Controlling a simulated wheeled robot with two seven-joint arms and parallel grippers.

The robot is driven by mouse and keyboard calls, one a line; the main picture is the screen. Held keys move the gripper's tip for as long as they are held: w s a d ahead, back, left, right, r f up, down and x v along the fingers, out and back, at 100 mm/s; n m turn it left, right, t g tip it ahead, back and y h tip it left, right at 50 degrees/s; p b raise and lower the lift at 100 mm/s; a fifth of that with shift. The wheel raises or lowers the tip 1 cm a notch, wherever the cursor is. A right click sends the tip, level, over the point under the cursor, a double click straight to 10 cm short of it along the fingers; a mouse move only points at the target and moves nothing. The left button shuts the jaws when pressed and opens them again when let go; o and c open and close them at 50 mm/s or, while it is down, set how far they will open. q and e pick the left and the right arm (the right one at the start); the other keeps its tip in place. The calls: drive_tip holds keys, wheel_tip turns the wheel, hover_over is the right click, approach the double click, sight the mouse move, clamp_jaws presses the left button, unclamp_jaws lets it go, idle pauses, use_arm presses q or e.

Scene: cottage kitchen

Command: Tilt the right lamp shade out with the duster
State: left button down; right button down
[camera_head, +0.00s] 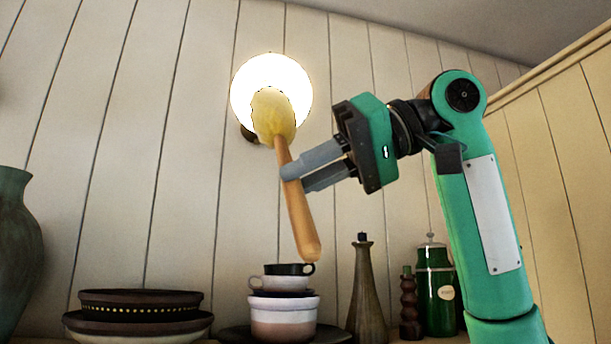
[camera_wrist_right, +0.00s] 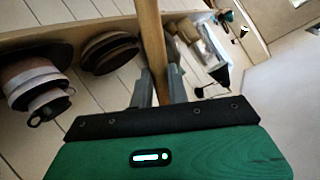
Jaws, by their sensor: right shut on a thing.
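The lamp shade (camera_head: 245,85) is a bright, glowing white globe on the plank wall in the head view. The duster has a yellow fluffy head (camera_head: 273,117) and a wooden handle (camera_head: 301,215). Its head overlaps the lower part of the globe in the picture; I cannot tell whether they touch. My right gripper (camera_head: 287,178) is shut on the handle, just below the head, with the handle's end pointing down. In the right wrist view the handle (camera_wrist_right: 151,40) rises between the fingers. A dark lamp mount (camera_head: 248,134) shows partly behind the duster. My left gripper is not in view.
Below is a shelf with stacked bowls (camera_head: 138,325), stacked cups (camera_head: 283,318), a tall brown bottle (camera_head: 367,295), a dark red turned piece (camera_head: 409,305) and a green canister (camera_head: 436,290). A green vase (camera_head: 15,250) stands at left. The wall around the lamp is clear.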

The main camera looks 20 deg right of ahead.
drive_tip(key=s+f+b, duration=0.6)
drive_tip(key=b, duration=0.1)
drive_tip(key=shift+s+f, duration=0.3)
drive_tip(key=shift+s, duration=0.1)
idle(0.4)
idle(0.5)
